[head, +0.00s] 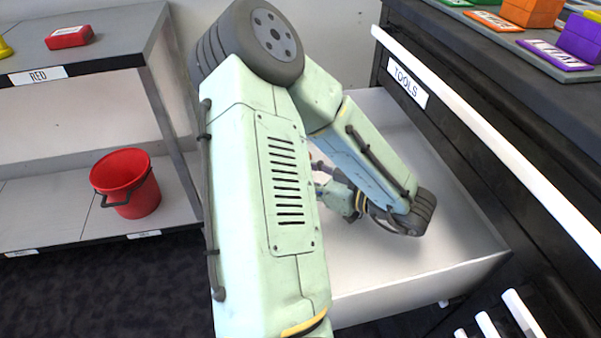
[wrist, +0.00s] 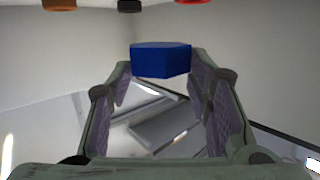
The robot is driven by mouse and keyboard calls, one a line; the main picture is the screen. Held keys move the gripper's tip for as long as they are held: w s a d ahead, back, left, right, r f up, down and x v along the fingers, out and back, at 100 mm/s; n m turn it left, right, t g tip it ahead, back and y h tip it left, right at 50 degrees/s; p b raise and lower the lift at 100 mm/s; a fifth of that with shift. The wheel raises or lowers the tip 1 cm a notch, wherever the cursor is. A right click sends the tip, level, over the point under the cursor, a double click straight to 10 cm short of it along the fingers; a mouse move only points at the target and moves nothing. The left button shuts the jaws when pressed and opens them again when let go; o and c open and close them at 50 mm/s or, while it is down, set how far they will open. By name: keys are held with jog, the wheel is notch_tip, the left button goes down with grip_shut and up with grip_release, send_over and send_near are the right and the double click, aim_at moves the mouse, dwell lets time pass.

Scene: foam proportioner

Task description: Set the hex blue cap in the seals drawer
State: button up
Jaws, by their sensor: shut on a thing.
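The hex blue cap (wrist: 161,60) is between the fingertips of my gripper (wrist: 160,77) in the wrist view, and the gripper is shut on it. Its flat side faces the camera. In the head view my gripper (head: 326,186) is partly hidden behind my arm, inside or just above an open pale drawer (head: 455,240). The cap cannot be made out there. The drawer's own label is not visible, so I cannot tell whether it is the seals drawer. The drawer front above it reads TOOLS (head: 407,83).
Orange (wrist: 59,4), black (wrist: 130,5) and red (wrist: 194,1) round pieces show at the top edge of the wrist view. A shelf at left holds a red bucket (head: 127,184) and a red block (head: 69,38). Coloured blocks (head: 530,12) stand on the dark cabinet top.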

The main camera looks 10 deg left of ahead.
jog(key=shift+f, duration=0.35)
jog(key=shift+r, duration=0.1)
jog(key=o, duration=1.2)
jog(key=shift+s+d+r+p, duration=0.1)
jog(key=shift+d+r+p, duration=0.15)
jog(key=shift+r+p, duration=0.65)
jog(key=v, duration=0.2)
jog(key=p+v, duration=0.1)
jog(key=v, duration=0.1)
jog(key=p+v, duration=0.1)
jog(key=v, duration=0.2)
jog(key=shift+f, duration=0.25)
